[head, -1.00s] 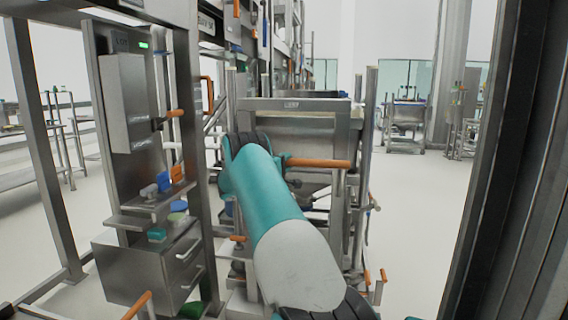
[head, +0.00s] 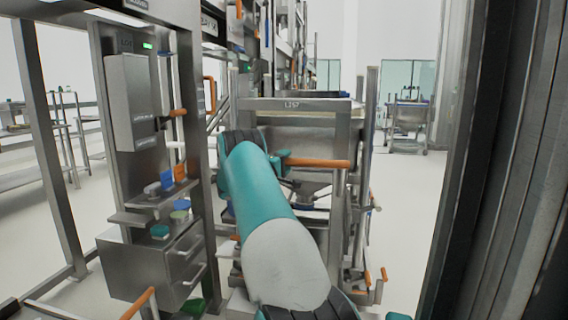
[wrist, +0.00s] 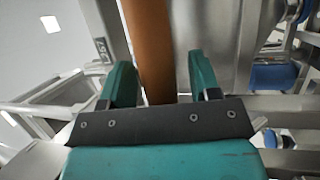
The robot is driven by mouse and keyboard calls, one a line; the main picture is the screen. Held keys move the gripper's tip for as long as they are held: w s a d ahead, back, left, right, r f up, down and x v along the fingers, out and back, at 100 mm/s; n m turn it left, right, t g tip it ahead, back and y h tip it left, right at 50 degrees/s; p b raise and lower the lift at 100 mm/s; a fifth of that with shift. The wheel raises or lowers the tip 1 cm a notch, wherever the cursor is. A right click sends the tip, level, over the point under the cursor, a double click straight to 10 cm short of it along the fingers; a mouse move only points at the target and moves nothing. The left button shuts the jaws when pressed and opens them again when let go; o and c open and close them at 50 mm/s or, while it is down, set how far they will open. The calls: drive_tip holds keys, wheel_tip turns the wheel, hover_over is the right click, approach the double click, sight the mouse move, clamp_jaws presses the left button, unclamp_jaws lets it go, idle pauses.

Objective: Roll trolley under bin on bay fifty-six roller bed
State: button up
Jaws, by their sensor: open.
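A steel trolley frame (head: 341,190) with a plate reading about "L257" stands straight ahead in the head view. An orange handle bar (head: 318,163) sticks out on its near side. My gripper (head: 284,160) is at the left end of this bar. In the wrist view, the orange bar (wrist: 148,40) runs between the two teal fingers of my gripper (wrist: 160,62), which are open with gaps beside the bar. A steel tub or hopper (head: 300,133) shows behind the frame's top rail; I cannot tell whether it is the bin. The roller bed cannot be made out.
A steel post with a control box (head: 132,100), orange lever and drawer cabinet (head: 165,262) stands close on the left. A large dark post (head: 480,170) closes off the near right. Pale floor (head: 410,200) is open between the trolley and that post. Another trolley (head: 408,125) stands far back.

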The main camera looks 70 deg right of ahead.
drive_tip(key=shift+a, duration=0.1)
drive_tip(key=b+v, duration=1.7)
drive_tip(key=b, duration=0.1)
drive_tip(key=shift+b, duration=0.35)
drive_tip(key=shift+w+f, duration=0.15)
